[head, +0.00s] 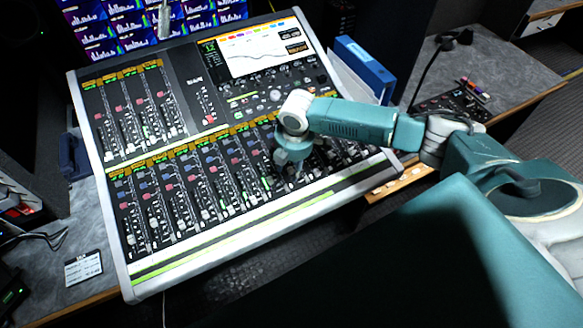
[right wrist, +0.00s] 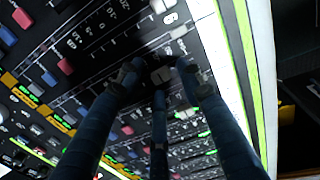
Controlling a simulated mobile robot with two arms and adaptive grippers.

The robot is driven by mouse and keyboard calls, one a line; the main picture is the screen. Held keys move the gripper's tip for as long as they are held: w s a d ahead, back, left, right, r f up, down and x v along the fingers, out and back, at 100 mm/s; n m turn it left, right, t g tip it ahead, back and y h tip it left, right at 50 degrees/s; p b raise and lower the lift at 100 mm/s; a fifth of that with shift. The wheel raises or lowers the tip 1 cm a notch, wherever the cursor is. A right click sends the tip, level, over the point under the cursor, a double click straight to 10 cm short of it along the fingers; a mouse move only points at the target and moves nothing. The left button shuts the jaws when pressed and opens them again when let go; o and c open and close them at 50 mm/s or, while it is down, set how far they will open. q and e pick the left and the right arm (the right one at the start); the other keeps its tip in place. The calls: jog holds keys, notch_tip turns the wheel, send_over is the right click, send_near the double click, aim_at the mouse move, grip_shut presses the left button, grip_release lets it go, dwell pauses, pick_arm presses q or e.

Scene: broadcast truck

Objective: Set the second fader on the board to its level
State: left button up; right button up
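The mixing board (head: 270,218) lies tilted across the desk, with an upper bank of faders at left and a longer lower bank along its front. Light fader caps stand at differing heights; which one is the task's second fader is not marked clearly. My right gripper (head: 290,168) points down over the right part of the lower bank and hides the strips beneath it. In the right wrist view, the three blue fingers of my right gripper (right wrist: 161,77) are spread apart, close over the panel. A pale fader cap (right wrist: 180,32) shows just beyond the fingertips. My left gripper is not in view.
The board's screen (head: 258,50) and knobs lie behind my right arm. A blue binder (head: 365,65) stands beyond the board's back right edge. A white card (head: 83,268) lies on the grey desk at left. Monitors (head: 115,25) stand behind.

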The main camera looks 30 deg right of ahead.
jog(key=shift+s+r, duration=0.15)
jog(key=shift+s, duration=0.25)
jog(key=shift+r, duration=0.3)
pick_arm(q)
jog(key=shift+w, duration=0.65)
pick_arm(e)
notch_tip(320, 180, up, 11)
jog(key=s, duration=0.1)
jog(key=shift+s+r, duration=0.15)
jog(key=shift+s, duration=0.1)
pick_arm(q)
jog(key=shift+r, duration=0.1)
